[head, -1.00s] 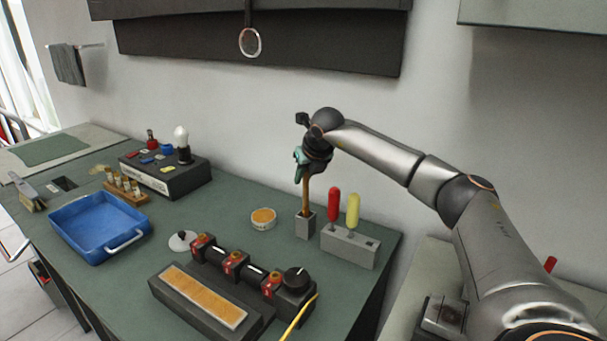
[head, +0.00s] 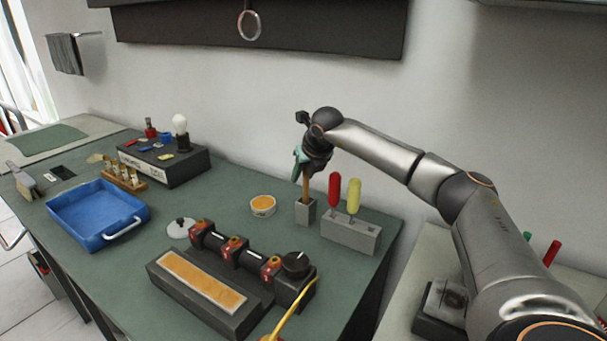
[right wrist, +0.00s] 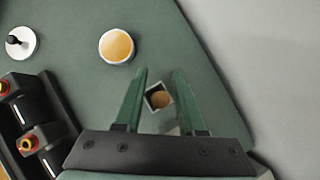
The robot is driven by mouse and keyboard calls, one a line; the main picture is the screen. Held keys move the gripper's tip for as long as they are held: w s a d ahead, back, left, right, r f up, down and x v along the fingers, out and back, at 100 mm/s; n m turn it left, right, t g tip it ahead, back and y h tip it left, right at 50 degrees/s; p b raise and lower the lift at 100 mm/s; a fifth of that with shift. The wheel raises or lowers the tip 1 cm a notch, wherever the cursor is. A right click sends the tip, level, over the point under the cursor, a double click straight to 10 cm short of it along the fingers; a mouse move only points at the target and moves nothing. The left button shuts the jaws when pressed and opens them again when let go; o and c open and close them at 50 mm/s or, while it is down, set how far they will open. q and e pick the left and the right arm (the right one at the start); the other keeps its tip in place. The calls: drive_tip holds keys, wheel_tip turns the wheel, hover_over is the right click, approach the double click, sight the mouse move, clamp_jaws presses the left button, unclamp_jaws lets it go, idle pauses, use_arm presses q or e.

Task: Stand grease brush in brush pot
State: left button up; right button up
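The grease brush (head: 306,187) shows as an upright wooden handle. Its lower end is in the small grey brush pot (head: 305,213); the bristles are hidden. My right gripper (head: 300,166) is right above the pot, pointing down around the handle. In the right wrist view my right gripper (right wrist: 160,76) has its green fingers apart, with gaps on both sides of the round tan handle end (right wrist: 160,99). There the square mouth of the brush pot (right wrist: 150,90) surrounds the handle end. My left gripper is in neither view.
A grey holder (head: 350,237) with red- and yellow-handled tools stands close right of the pot. A round tin (head: 263,205) is to its left. A dark valve block (head: 250,258), a lid (head: 180,228) and a blue tray (head: 97,215) lie farther left. The wall is behind.

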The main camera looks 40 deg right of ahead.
drive_tip(key=shift+o, duration=0.9)
drive_tip(key=v, duration=1.2)
drive_tip(key=shift+s+r+b, duration=0.2)
drive_tip(key=shift+b, duration=0.2)
drive_tip(key=shift+f, duration=0.1)
